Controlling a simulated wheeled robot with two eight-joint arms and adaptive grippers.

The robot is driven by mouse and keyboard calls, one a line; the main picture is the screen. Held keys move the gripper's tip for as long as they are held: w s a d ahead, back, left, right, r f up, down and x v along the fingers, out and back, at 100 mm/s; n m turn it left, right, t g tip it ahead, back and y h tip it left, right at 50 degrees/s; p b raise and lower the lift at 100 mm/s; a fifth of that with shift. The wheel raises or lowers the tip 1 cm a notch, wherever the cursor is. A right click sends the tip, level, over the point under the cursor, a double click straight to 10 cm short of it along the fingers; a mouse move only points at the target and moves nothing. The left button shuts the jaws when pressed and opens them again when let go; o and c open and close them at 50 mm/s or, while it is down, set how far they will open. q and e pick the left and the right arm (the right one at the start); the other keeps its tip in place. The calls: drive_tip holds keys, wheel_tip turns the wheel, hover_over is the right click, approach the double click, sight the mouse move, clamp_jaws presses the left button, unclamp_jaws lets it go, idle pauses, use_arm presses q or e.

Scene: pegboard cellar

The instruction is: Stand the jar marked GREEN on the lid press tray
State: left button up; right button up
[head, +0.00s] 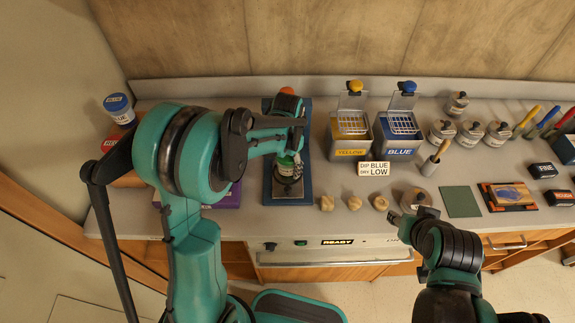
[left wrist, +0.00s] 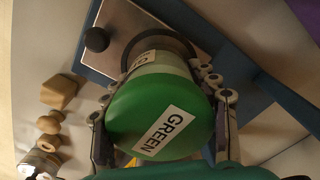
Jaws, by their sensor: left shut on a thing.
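The jar marked GREEN (left wrist: 160,115) has a green lid with a white GREEN label facing the left wrist camera. My left gripper (left wrist: 160,100) is shut around its sides. In the head view a small part of the jar (head: 286,166) shows below the left gripper (head: 284,150), over the front part of the blue lid press tray (head: 304,196). The tray's blue edge and grey plate also show in the left wrist view (left wrist: 128,28). I cannot tell whether the jar's base touches the tray. My right gripper (head: 408,214) is by the counter's front edge; its jaws are unclear.
An orange knob (head: 287,91) is at the press's back. Yellow (head: 350,152) and blue (head: 397,152) dip tanks stand to the right. Several wooden knobs (head: 354,202) line the front edge. A blue-lidded jar (head: 118,106) is at far left. A green mat (head: 460,201) lies right.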

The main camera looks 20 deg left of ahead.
use_arm(q)
drive_tip(key=shift+f, duration=0.15)
drive_tip(key=o, duration=1.5)
